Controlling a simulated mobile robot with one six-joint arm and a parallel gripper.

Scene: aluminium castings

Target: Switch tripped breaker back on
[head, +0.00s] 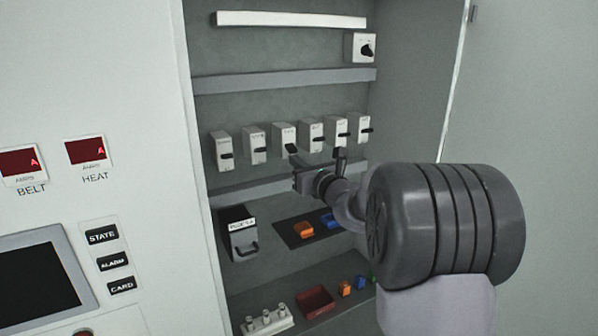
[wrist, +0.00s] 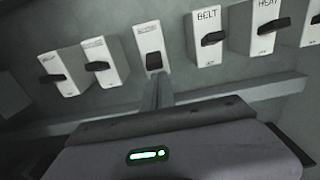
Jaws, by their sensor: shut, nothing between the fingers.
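A row of white breakers with black levers runs across the open cabinet. The third breaker from the left (head: 283,134) has its lever lower than those beside it; in the wrist view this breaker (wrist: 148,40) has its lever low on its face, while its neighbours' levers stick out sideways. Its label is too blurred to read. My gripper (head: 295,160) is shut and empty, just below that lever. In the wrist view the closed fingers (wrist: 156,88) point up at the lever; I cannot tell whether they touch it.
The BELT breaker (wrist: 208,37) and HEAT breaker (wrist: 272,32) stand to the right. A grey rail (head: 250,190) runs below the breakers. Lower down are a black-handled box (head: 240,235), a red tray (head: 315,302) and small orange and blue parts. The cabinet door stands open at right.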

